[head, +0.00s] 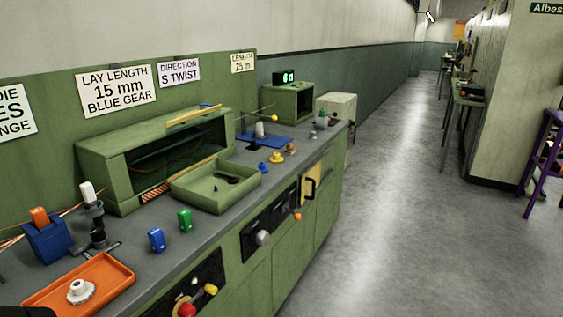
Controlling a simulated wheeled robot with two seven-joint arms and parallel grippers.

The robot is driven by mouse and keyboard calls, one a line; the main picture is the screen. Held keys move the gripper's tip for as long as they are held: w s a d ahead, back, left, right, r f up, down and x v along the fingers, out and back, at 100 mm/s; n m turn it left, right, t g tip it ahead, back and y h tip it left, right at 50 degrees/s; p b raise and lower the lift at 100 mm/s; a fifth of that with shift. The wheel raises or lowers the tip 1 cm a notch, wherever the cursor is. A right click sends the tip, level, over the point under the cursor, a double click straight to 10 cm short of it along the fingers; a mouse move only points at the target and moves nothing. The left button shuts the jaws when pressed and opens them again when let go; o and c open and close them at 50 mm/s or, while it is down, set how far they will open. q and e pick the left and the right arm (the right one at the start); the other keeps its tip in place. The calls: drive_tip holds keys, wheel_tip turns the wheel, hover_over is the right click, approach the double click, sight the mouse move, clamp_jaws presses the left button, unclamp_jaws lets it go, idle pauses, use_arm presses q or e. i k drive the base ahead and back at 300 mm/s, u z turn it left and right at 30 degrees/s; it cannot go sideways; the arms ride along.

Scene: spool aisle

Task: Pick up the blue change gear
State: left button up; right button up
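A small blue piece (263,167) with a knob-like top sits on the grey worktop, right of the green tray. It looks like the blue change gear, but it is too small to make out teeth. A similar yellow piece (277,157) and a brown one (290,149) stand in a row behind it. The sign (116,90) on the wall reads "LAY LENGTH 15 mm BLUE GEAR".
An orange tray (108,281) holds a white flanged part. Blue (156,239) and green (185,220) blocks stand near the worktop's front edge. A green tray (190,203) lies before the green machine housing (102,165). The floor (380,210) right of the bench is clear.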

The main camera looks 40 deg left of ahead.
sight(262, 167)
drive_tip(key=i, duration=2.75)
drive_tip(key=u, duration=3.3)
